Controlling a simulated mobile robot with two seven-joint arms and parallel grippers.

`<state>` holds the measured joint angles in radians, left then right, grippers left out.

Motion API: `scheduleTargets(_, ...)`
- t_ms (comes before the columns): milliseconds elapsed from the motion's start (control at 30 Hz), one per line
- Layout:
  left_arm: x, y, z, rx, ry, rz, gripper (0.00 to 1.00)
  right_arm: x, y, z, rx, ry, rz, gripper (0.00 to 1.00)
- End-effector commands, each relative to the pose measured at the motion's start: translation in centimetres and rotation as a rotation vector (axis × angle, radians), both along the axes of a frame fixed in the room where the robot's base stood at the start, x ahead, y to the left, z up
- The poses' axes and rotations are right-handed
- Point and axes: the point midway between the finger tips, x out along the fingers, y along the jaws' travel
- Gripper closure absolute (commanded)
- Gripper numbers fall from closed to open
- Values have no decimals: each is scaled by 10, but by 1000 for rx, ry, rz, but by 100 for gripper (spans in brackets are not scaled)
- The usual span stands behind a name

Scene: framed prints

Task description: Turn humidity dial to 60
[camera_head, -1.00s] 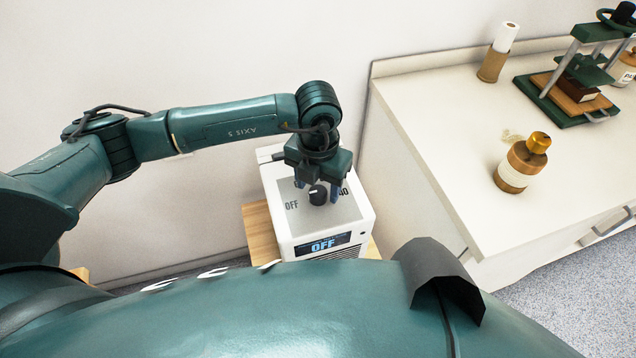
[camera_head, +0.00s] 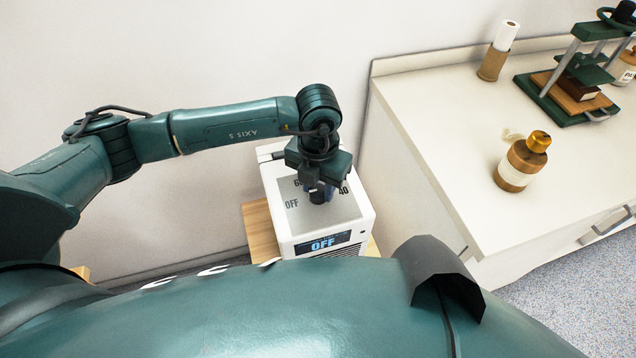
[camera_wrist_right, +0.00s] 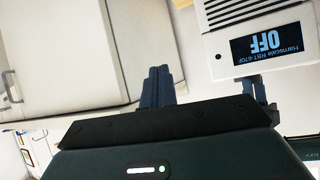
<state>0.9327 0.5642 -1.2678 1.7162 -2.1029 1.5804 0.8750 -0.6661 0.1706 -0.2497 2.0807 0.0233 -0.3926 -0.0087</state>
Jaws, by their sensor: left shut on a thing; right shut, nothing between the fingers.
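The white humidifier box (camera_head: 284,232) stands by the wall, its grey top panel (camera_head: 300,218) marked OFF at left, a partly covered 6-something at the back, and 40 at right. Its front display (camera_head: 322,244) reads OFF and also shows upside down in the right wrist view (camera_wrist_right: 263,45). My left gripper (camera_head: 320,190) points down over the panel, shut on the small black dial (camera_head: 318,197), which it mostly hides; I cannot read the dial's pointer. My right gripper (camera_wrist_right: 158,86) is shut and empty in the right wrist view, apart from the box.
The box rests on a wooden stand (camera_head: 258,228). To the right is a white counter (camera_head: 440,130) with a brown bottle (camera_head: 520,165), a paper roll in a holder (camera_head: 496,55) and a green press (camera_head: 575,85). My own body fills the foreground.

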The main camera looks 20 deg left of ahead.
Motion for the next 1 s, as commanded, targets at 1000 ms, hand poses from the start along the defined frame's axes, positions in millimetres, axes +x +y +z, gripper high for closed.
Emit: scheduleTargets(1000,1,0,-4,1,-5,-666,89,5,13,-43,124,-42,-10,100)
